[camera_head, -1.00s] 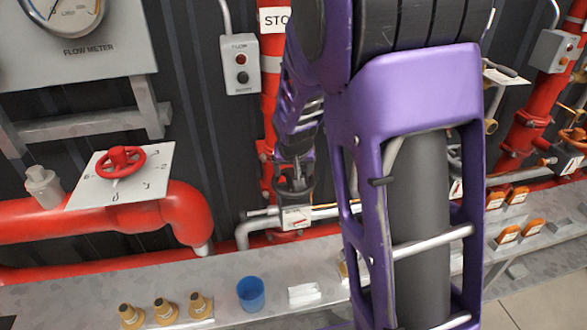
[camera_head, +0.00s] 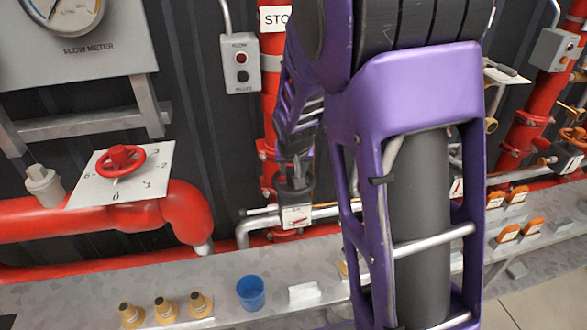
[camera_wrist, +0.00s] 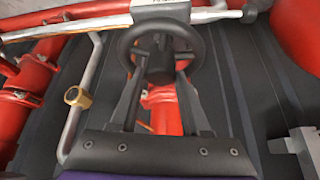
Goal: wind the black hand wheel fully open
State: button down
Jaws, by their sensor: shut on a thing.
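The black hand wheel (camera_head: 296,192) sits low on the red upright pipe in the head view, just above a small white plate (camera_head: 297,216). In the wrist view the wheel (camera_wrist: 118,45) fills the top middle, with its rim, hub and spokes showing. My gripper (camera_wrist: 160,72) reaches in over the wheel's near rim, one dark finger on each side of the hub, and is shut on the wheel. In the head view my gripper (camera_head: 298,172) points down at the wheel, and the fingertips are too small to make out clearly.
A red hand wheel (camera_head: 121,159) on a white marked plate stands at the left. A grey button box (camera_head: 240,63) hangs above. A blue cup (camera_head: 251,293) and several brass fittings (camera_head: 165,310) stand on the grey ledge. A bent grey pipe (camera_wrist: 78,115) runs left of the wheel.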

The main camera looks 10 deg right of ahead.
jog(key=shift+d, duration=0.1)
jog(key=shift+d+r+n+y+p, duration=0.1)
jog(key=shift+n+y+p, duration=0.25)
jog(key=shift+n+y, duration=0.6)
jog(key=shift+d+n+y, duration=0.1)
jog(key=shift+n+y, duration=0.25)
jog(key=shift+n, duration=1.1)
jog(key=shift+w+n+g+y, duration=0.1)
jog(key=shift+n+g+y, duration=0.2)
jog(key=shift+n+y, duration=0.9)
jog(key=shift+n+h, duration=0.4)
jog(key=shift+n, duration=0.2)
jog(key=shift+w+d+n+g+y, duration=0.15)
jog(key=shift+n+g+y, duration=0.25)
jog(key=shift+n, duration=0.6)
jog(key=n+g+y, duration=0.1)
jog(key=n, duration=0.1)
jog(key=n+g, duration=0.1)
jog(key=n, duration=0.2)
jog(key=shift+n+y, duration=0.3)
jog(key=shift+y, duration=0.1)
